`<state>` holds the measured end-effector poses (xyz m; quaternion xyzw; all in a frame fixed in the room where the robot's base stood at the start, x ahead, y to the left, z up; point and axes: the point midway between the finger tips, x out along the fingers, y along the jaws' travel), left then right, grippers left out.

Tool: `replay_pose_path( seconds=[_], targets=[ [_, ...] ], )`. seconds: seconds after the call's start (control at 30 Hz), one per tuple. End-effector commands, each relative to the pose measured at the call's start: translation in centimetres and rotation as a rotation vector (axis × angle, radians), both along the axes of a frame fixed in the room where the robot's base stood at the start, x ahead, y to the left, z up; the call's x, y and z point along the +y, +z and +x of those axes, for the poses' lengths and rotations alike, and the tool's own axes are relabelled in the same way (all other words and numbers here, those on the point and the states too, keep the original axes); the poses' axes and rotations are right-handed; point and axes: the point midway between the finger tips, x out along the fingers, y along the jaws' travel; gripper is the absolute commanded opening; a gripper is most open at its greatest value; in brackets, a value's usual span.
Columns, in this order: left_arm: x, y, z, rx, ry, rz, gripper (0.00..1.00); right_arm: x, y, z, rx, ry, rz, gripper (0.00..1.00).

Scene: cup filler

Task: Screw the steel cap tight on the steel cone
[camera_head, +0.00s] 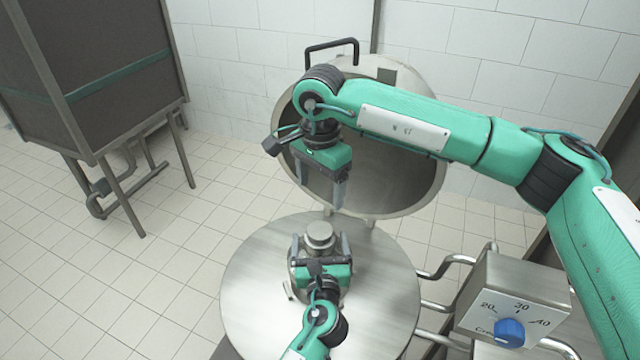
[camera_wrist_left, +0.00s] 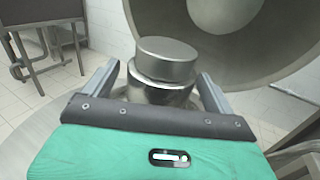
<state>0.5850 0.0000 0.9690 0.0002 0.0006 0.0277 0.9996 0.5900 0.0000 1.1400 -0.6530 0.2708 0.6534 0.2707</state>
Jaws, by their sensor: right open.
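The steel cap (camera_head: 320,231) is a short round disc on top of the steel cone (camera_head: 320,246), at the middle of the round steel table. In the left wrist view the cap (camera_wrist_left: 166,58) sits over the neck of the cone (camera_wrist_left: 160,93); whether it is tight does not show. My left gripper (camera_head: 320,250) comes in low, with one finger on each side of the cone; whether the fingers touch it is unclear. My right gripper (camera_head: 321,192) is open and empty, pointing down above and behind the cap. Much of the cone is hidden by my left gripper.
The round steel table (camera_head: 250,285) is otherwise clear. A large open steel lid (camera_head: 415,185) stands tilted behind it. A control box (camera_head: 515,290) with a blue knob (camera_head: 509,332) and bent pipes are at right. A dark cabinet (camera_head: 90,70) stands at far left.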

Motion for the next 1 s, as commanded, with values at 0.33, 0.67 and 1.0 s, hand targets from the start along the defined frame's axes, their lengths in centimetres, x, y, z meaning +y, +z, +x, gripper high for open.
replay_pose_path(
  seconds=[0.33,0.67,1.0],
  targets=[
    [-0.1,-0.2,-2.2,0.001,-0.001,-0.001,0.89,0.0,-0.5,0.0,0.0,0.0,0.0,0.77],
    [-0.5,-0.3,-9.4,0.002,-0.001,0.0,0.89,0.0,-2.0,0.0,0.0,0.0,0.0,0.77],
    [-0.7,-0.1,-13.5,0.0,0.0,0.0,0.89,0.0,-2.7,0.0,0.0,0.0,0.0,0.77]
  ],
)
